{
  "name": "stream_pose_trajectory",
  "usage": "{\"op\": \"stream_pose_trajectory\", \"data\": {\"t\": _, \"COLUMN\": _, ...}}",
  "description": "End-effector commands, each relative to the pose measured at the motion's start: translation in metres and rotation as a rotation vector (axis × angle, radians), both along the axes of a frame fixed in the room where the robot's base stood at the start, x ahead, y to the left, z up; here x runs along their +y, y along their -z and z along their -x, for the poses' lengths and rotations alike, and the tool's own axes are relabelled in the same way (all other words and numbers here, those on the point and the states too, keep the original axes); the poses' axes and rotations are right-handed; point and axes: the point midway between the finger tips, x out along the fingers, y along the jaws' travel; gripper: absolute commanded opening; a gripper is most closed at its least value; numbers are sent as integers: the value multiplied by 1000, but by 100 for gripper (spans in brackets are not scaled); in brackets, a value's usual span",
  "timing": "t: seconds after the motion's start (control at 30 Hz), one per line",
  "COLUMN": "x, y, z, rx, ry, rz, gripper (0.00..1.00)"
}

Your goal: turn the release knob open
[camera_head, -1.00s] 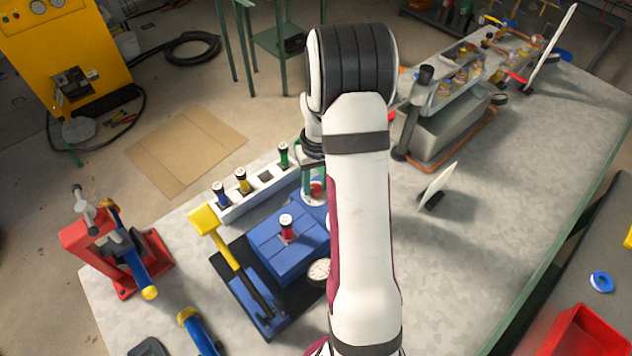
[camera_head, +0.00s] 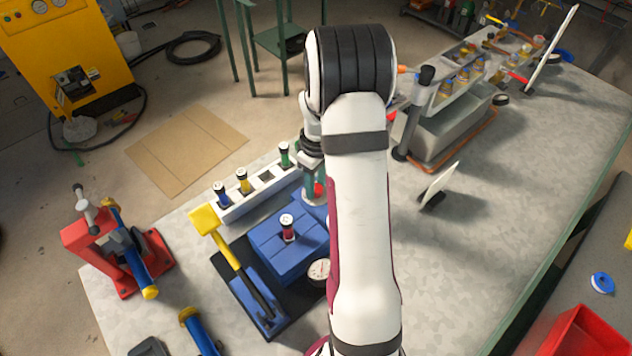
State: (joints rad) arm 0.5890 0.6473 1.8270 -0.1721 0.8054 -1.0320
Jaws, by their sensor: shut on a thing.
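The hand pump is a blue block (camera_head: 275,252) on a dark base, with a yellow-handled lever (camera_head: 225,248) along its left side. A small red knob (camera_head: 318,189), which appears to be the release knob, sits at the pump's far end, partly hidden by my arm. My gripper (camera_head: 312,194) points down there, its greenish fingers shut on the red knob. My forearm hides much of the right side of the pump, and the exact finger contact is hard to see.
A white rack (camera_head: 235,209) with blue, yellow and green cartridges stands behind the pump. A red cartridge (camera_head: 287,230) stands on the block and a round gauge (camera_head: 318,270) sits beside it. A grey tank (camera_head: 440,130) is at the back right.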

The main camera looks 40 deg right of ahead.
Motion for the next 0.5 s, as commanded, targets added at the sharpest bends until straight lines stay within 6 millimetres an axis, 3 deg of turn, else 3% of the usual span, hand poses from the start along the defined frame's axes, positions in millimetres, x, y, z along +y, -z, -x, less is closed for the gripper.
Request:
{"op": "stream_pose_trajectory", "data": {"t": 0.43, "x": 0, "y": -1, "z": -1, "rx": -2, "ry": -10, "rz": 1, "gripper": 0}}
{"op": "stream_pose_trajectory", "data": {"t": 0.47, "x": 0, "y": -1, "z": -1, "rx": -1, "ry": -9, "rz": 1, "gripper": 42}}
{"op": "stream_pose_trajectory", "data": {"t": 0.5, "x": 0, "y": -1, "z": -1, "rx": -1, "ry": -9, "rz": 1, "gripper": 50}}
